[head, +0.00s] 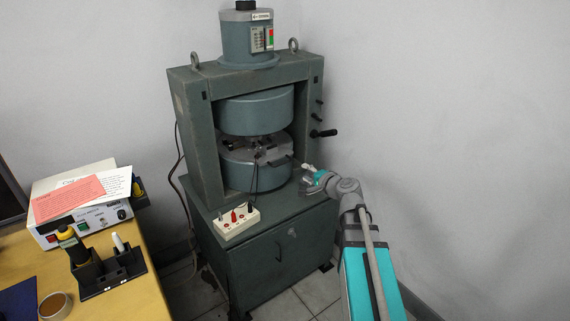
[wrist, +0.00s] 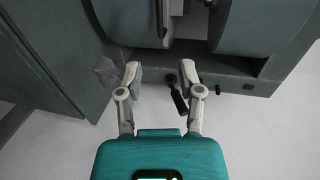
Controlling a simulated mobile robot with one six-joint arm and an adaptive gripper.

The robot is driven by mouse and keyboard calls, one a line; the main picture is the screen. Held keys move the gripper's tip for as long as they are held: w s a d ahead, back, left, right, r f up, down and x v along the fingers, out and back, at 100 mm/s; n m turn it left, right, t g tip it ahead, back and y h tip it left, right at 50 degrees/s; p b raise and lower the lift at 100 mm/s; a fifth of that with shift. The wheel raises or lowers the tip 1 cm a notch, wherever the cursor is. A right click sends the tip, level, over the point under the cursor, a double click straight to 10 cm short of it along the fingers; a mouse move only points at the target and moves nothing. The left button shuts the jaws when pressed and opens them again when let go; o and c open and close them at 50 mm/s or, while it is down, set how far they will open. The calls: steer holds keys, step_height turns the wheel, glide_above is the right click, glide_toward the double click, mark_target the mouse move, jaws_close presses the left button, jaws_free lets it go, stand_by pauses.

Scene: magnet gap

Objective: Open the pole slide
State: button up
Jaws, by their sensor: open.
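The pole slide is a light grey block (head: 272,148) in the gap of the green magnet, on top of the lower pole, with a dark bar handle (head: 283,160) on its front right. In the wrist view a grey plate edge with a dark bar (wrist: 163,18) shows at the top, between the two round poles; this appears to be the slide and its handle. My gripper (head: 304,178) is at the right front of the magnet, near the handle. In the wrist view my gripper (wrist: 160,72) is open and empty, its fingers apart and short of the bar.
A black crank handle (head: 324,133) sticks out of the right frame post; it also shows beyond my fingers in the wrist view (wrist: 178,97). A white terminal box (head: 235,221) with leads stands on the cabinet top. A wooden table (head: 105,300) with instruments is at the left.

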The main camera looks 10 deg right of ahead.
mark_target(285, 162)
steer(key=b+x, duration=0.2)
steer(key=x, duration=1.1)
steer(key=shift+b, duration=0.3)
jaws_close()
